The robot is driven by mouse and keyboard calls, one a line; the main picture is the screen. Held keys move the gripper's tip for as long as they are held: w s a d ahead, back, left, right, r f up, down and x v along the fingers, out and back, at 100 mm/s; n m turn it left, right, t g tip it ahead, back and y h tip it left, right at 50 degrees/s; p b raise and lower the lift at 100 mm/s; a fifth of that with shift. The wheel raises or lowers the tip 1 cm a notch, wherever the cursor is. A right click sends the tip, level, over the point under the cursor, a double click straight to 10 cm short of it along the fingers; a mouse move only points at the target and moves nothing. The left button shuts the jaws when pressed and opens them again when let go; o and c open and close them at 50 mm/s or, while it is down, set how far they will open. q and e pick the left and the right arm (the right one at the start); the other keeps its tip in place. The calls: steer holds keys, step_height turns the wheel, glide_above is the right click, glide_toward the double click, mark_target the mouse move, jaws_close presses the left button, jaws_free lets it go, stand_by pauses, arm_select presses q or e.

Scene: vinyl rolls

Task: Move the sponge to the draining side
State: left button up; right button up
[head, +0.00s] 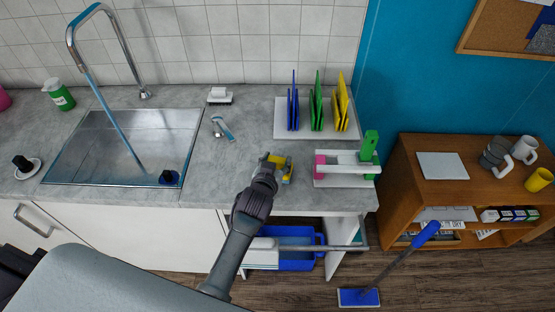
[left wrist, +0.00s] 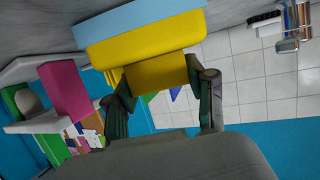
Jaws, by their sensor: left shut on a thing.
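The sponge (head: 287,172) is yellow; the left wrist view shows it as a yellow block (left wrist: 145,45) with a light blue layer (left wrist: 130,17). My left gripper (head: 276,166) is shut on it, with one finger on each side. It is over the front part of the grey counter, right of the sink (head: 115,150). I cannot tell whether the sponge touches the counter. A white tray (head: 350,131) with blue, green and yellow upright boards stands behind and right of it. My right gripper is not in view.
A white holder (head: 345,182) with a pink block (head: 320,166) and a green block (head: 369,146) stands close right of the sponge. A small brush-like tool (head: 222,128) and a white soap dish (head: 219,96) lie left. Counter between sink and tray is mostly clear.

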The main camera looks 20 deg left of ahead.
arm_select(q)
steer(key=shift+f, duration=0.1)
stand_by(0.3)
steer(key=o, duration=1.5)
steer(key=shift+o, duration=0.2)
steer(key=shift+s+d+p, duration=0.15)
steer(key=shift+s+p, duration=1.4)
steer(key=shift+s, duration=1.5)
steer(key=shift+s+p, duration=0.5)
steer(key=shift+s, duration=0.7)
steer(key=shift+s+d, duration=0.15)
steer(key=shift+s, duration=0.2)
